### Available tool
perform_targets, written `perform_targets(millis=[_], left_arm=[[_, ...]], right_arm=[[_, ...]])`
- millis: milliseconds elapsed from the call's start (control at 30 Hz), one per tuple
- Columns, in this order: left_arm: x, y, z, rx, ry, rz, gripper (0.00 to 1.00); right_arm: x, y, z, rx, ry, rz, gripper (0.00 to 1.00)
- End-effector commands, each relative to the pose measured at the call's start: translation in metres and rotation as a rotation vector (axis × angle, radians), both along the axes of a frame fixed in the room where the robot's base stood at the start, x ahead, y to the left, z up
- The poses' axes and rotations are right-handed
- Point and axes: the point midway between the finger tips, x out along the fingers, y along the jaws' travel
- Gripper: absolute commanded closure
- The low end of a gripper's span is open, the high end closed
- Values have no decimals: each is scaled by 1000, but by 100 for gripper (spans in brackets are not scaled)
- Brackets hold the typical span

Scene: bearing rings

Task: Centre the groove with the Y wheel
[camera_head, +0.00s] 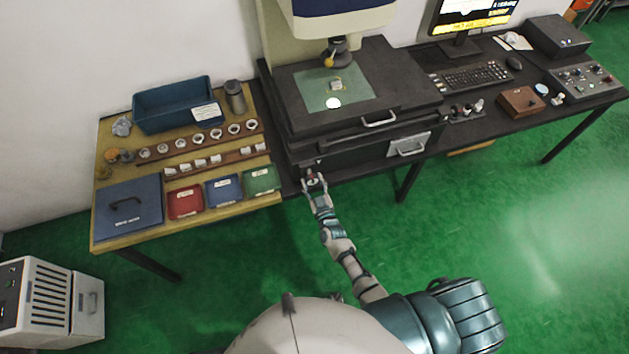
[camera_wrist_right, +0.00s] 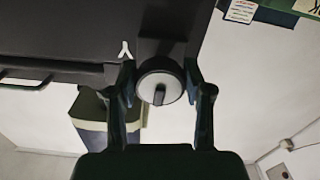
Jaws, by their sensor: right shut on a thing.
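The Y wheel (camera_wrist_right: 160,87) is a pale round knob with a dark bar across its face, below a white letter Y (camera_wrist_right: 126,49) on the dark machine front. My right gripper (camera_head: 313,183) is shut on the wheel, one finger on each side of it. In the head view the wheel is mostly hidden by the fingers. A small bearing ring (camera_head: 336,86) sits on the green stage plate (camera_head: 309,83) under the lens (camera_head: 337,50). Its groove is too small to make out. My left gripper is not in view.
A yellow bench (camera_head: 110,242) at left holds a blue bin (camera_head: 145,122), racks of rings and red, blue and green trays. The machine's stage has a front handle (camera_head: 379,120). A monitor (camera_head: 470,20), keyboard (camera_head: 470,77) and control box (camera_head: 583,80) stand at right.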

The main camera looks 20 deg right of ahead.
Motion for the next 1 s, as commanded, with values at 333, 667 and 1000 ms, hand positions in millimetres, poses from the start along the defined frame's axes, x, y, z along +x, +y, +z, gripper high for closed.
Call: perform_targets(millis=[333,667,1000], left_arm=[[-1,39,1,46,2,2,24],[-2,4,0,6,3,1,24],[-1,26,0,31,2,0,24]], right_arm=[[3,-3,7,9,-18,2,84],[4,-4,8,18,-19,-4,84],[4,-4,9,188,-14,-1,84]])
